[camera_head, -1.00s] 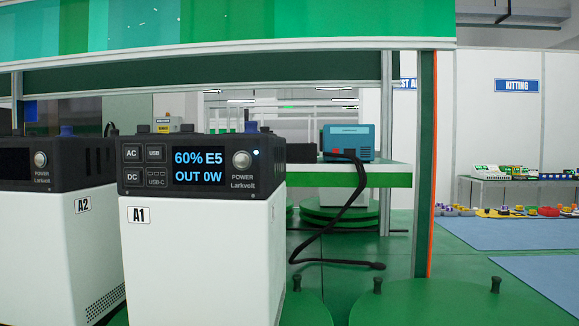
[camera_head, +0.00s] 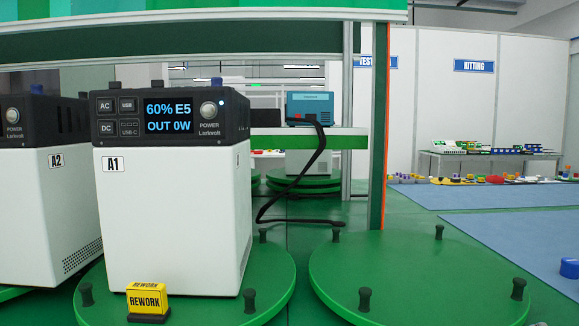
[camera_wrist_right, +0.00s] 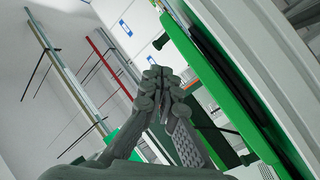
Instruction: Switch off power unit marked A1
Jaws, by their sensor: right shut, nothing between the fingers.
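The power unit A1 (camera_head: 172,215) is a white box with a dark top panel. It stands upright on a green round turntable (camera_head: 262,300) in the head view. Its screen (camera_head: 168,116) is lit and reads 60% E5, OUT 0W. A round silver POWER button (camera_head: 208,109) is right of the screen. AC, USB, DC and USB-C buttons are to its left. My right gripper (camera_wrist_right: 160,76) is shut and empty in the right wrist view, away from A1, which I cannot make out there. Neither gripper shows in the head view.
Unit A2 (camera_head: 40,200) stands close on the left, partly cut off. A yellow REWORK sign (camera_head: 146,300) stands at A1's front foot. An empty green turntable (camera_head: 420,278) with black pegs is to the right. A black cable (camera_head: 318,160) hangs behind. A green post (camera_head: 379,130) rises right of A1.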

